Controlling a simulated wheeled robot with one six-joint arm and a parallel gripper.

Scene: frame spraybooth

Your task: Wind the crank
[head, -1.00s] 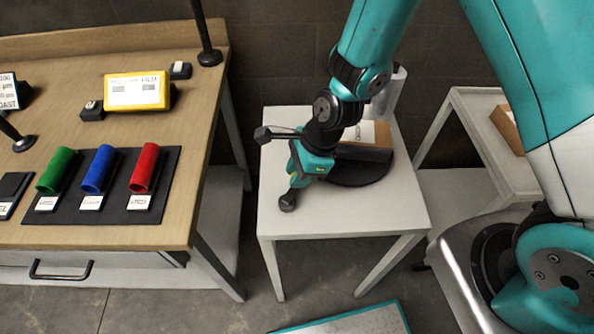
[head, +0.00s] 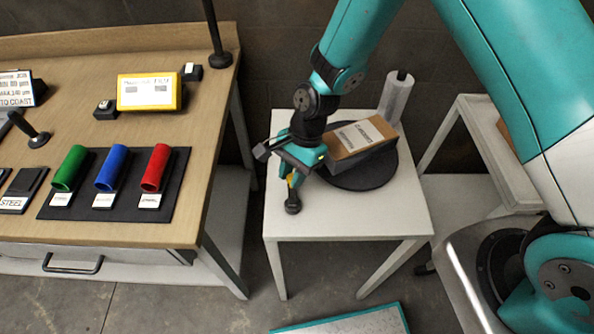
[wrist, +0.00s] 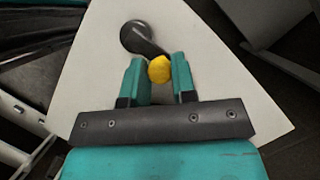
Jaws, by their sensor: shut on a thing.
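The crank is on the front left part of the small white table. Its yellow knob (wrist: 160,69) sits between the two fingers of my gripper (wrist: 160,80) in the wrist view, and the fingers are shut on it. A dark arm runs from the knob to a round black hub (wrist: 137,37), which also shows in the head view (head: 293,204) just in front of my gripper (head: 292,178). In the head view the knob is mostly hidden by the fingers.
Behind my gripper, a cardboard-topped box (head: 362,138) with a white label lies on a black round turntable (head: 345,182). A paper roll (head: 396,98) stands behind it. The wooden bench at left holds green, blue and red tubes (head: 155,168). The white table's front (head: 360,212) is clear.

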